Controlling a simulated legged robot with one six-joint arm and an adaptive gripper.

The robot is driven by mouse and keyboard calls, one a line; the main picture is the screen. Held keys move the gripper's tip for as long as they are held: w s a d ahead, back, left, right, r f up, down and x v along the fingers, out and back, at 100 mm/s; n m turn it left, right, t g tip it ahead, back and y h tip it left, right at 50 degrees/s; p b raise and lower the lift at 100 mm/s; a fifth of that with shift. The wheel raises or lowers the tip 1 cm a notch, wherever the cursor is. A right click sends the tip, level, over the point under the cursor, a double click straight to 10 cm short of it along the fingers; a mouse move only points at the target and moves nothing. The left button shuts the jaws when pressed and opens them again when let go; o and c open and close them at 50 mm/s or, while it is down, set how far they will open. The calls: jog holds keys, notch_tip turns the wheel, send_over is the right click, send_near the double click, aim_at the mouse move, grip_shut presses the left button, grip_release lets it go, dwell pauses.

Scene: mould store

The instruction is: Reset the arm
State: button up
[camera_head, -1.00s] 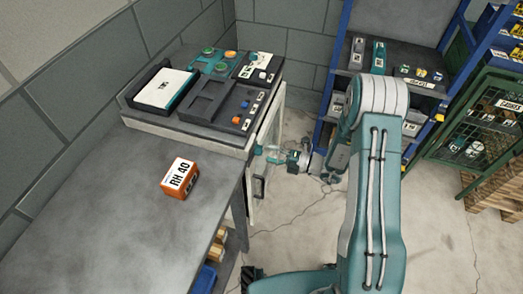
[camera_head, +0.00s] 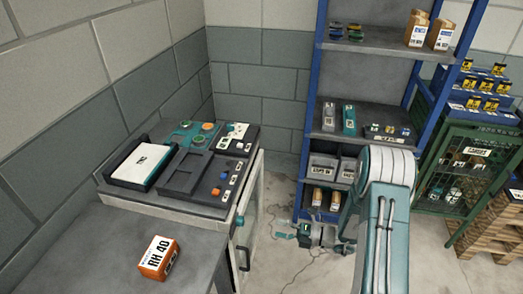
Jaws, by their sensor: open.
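My gripper (camera_head: 284,235) is in the lower middle of the view, low over the floor between the cabinet and the blue shelf rack. Its teal fingers point left towards the cabinet door, and it looks open with nothing between the fingers. It is small in the picture, so the finger gap is hard to make out. My teal arm stands at the right of it and hides part of the rack's foot.
A cabinet (camera_head: 243,240) beside the bench carries a panel (camera_head: 207,165) with buttons. The blue rack (camera_head: 335,86) holds boxes and bins. A green mesh cage (camera_head: 461,170) and wooden pallets (camera_head: 491,226) stand at right. Some floor (camera_head: 285,272) is clear.

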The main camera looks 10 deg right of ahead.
jog(key=s+a+r+n+g+h, duration=0.2)
jog(key=s+r+n+g+h, duration=0.2)
jog(key=s+r+n, duration=0.5)
jog(key=s+a+r+n+g+h, duration=0.2)
jog(key=r+n+g+h, duration=0.15)
jog(key=r+n, duration=0.65)
jog(key=s+d+r+n+t+h, duration=0.7)
jog(key=s+r+n+h, duration=0.2)
jog(key=n, duration=1.2)
jog(key=shift+s+d+r, duration=0.15)
jog(key=shift+s+r, duration=0.05)
jog(key=shift+s, duration=0.65)
jog(key=shift+h, duration=0.25)
